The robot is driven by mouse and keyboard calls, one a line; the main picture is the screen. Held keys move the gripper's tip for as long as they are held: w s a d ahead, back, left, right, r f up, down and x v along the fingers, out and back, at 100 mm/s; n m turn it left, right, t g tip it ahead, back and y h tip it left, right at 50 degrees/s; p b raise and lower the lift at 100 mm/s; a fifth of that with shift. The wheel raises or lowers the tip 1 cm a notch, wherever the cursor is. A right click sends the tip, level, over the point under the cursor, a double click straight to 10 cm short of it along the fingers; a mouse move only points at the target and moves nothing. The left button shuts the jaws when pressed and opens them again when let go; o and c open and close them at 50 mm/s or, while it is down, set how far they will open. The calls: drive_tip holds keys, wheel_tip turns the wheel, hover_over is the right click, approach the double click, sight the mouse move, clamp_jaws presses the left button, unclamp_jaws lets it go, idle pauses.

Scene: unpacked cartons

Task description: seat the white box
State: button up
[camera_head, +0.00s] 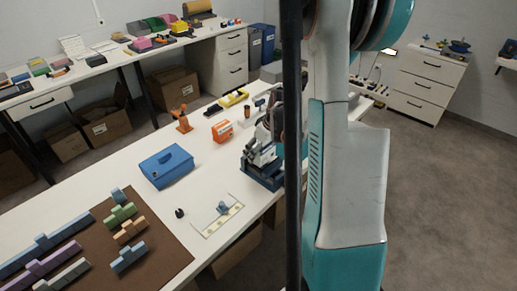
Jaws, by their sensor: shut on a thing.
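A small white box (263,157) shows beside the dark pole, just over a dark blue holder (259,180) near the table's front edge. My gripper (264,144) is at the white box and shut on it. The box looks tilted. I cannot tell whether it touches the holder or how far it sits inside, since the gripper and pole cover part of both.
A blue case (166,167), an orange box (222,131) and an orange figure (182,119) stand left on the white table. A brown mat (165,248) bears several coloured blocks. A flat tray (209,229) lies near the front edge. Cartons (175,88) stand beneath the back bench.

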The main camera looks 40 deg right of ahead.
drive_tip(key=shift+f+b, duration=0.85)
drive_tip(key=shift+f, duration=0.25)
drive_tip(key=o, duration=1.2)
drive_tip(key=shift+r, duration=0.1)
drive_tip(key=v, duration=1.2)
drive_tip(key=shift+w, duration=0.1)
